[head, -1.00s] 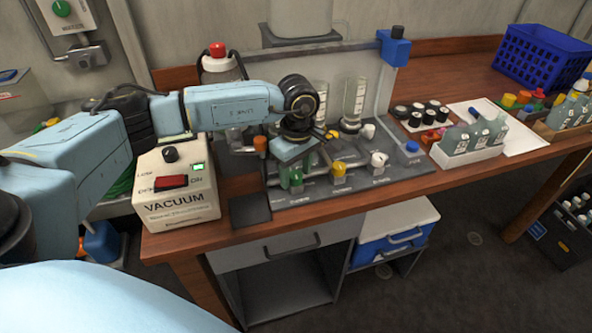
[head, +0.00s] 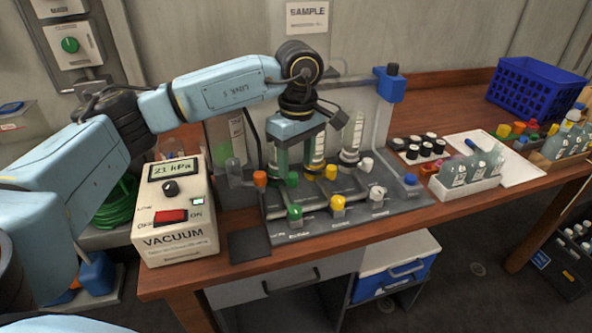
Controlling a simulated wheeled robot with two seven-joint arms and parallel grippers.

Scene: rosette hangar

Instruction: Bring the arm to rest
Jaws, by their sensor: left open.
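My left arm comes in from the left and reaches over the vacuum box. My left gripper (head: 298,172) points down with its two fingers apart, above the back part of the grey valve rack (head: 405,200). A clear cylinder shows behind and between the fingers, and I cannot tell whether they touch it. The green valve knob (head: 294,212), the yellow knob (head: 337,203) and the white knob (head: 377,193) sit along the rack's front, below and clear of the fingers. My right gripper is not in view.
Bottles in a white tray (head: 467,188), black-capped vials (head: 420,148) and a blue basket (head: 535,93) stand to the right. A dark pad (head: 250,246) lies at the front edge.

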